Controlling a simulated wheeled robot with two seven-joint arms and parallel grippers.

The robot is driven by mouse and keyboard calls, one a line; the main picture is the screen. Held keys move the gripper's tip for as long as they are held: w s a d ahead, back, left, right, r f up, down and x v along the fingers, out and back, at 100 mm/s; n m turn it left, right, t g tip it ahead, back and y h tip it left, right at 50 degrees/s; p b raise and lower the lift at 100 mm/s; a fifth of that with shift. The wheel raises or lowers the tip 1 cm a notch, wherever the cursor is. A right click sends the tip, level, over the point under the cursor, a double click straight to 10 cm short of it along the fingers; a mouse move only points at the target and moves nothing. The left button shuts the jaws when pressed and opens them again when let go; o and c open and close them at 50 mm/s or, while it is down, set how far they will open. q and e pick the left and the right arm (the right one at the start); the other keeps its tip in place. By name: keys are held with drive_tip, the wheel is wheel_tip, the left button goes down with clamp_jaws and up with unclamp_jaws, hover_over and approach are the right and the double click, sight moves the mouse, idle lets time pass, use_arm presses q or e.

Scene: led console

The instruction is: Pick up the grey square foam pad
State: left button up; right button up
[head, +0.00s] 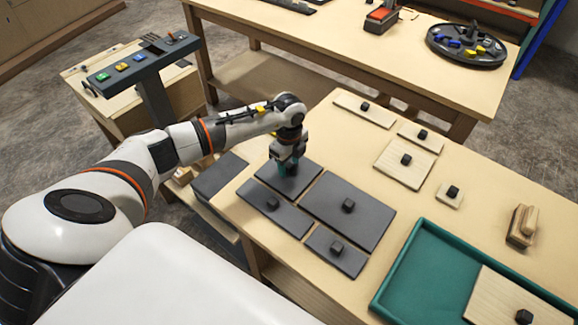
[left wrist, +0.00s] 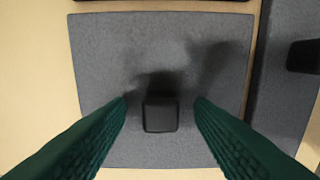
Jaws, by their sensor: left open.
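The grey, roughly square foam pad (head: 297,183) lies flat on the table among other grey pads. It fills most of the left wrist view (left wrist: 105,55), with a dark block-shaped knob (left wrist: 160,114) near its middle. My left gripper (head: 285,169) points down over this pad. In the left wrist view its green fingers (left wrist: 164,101) are apart, one on each side of the knob, with gaps showing. The arm and gripper hide the knob in the head view. My right gripper is not in view.
Other grey pads with knobs lie close by: a large one (head: 362,213), a left one (head: 262,196) and a small one (head: 323,247). Pale wooden plates (head: 398,174) lie further back. A green tray (head: 425,270) is at the right. A console (head: 145,62) stands at the left.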

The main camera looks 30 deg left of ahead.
use_arm(q)
clamp_jaws()
